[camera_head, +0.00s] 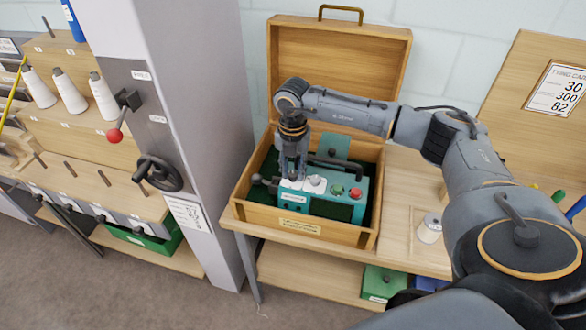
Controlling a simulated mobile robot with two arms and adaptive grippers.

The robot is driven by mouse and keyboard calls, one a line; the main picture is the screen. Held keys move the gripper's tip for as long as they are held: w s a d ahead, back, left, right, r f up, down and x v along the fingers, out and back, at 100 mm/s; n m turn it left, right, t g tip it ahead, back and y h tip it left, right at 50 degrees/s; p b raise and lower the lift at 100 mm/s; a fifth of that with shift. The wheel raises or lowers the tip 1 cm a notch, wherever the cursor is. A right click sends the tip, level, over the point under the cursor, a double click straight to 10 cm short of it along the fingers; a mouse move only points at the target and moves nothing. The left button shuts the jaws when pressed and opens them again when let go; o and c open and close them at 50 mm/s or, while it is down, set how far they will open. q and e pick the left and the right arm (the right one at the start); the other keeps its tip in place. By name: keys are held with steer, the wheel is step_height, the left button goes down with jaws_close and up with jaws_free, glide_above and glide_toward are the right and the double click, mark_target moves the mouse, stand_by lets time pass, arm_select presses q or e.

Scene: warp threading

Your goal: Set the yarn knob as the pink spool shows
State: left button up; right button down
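A teal device (324,204) sits inside an open wooden box (300,228) on the table. Its top has a pale knob (316,183), a green button (337,190) and a red one (355,193). I cannot tell which control is the yarn knob. My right gripper (292,176) points down at the left end of the device, by its pale panel. Its fingers are small and dark, so I cannot tell whether they are open or shut, or touching. I see no clearly pink spool. My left gripper is not in view.
The box's raised lid (340,65) stands behind my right arm. A whitish spool (429,229) stands on the table to the right. A grey column (185,110) with a red-knobbed lever (116,134) and handwheel (160,173) stands left, beside a rack with white cones (69,92).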

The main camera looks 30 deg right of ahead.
steer(key=shift+n, duration=0.3)
steer(key=n+b, duration=0.2)
steer(key=n, duration=0.1)
steer(key=shift+f+b, duration=0.1)
steer(key=shift+b, duration=0.2)
steer(key=shift+n+b, duration=1)
steer(key=shift+n, duration=1.2)
steer(key=shift+r, duration=0.2)
steer(key=c, duration=1.1)
jaws_free()
steer(key=shift+o, duration=0.2)
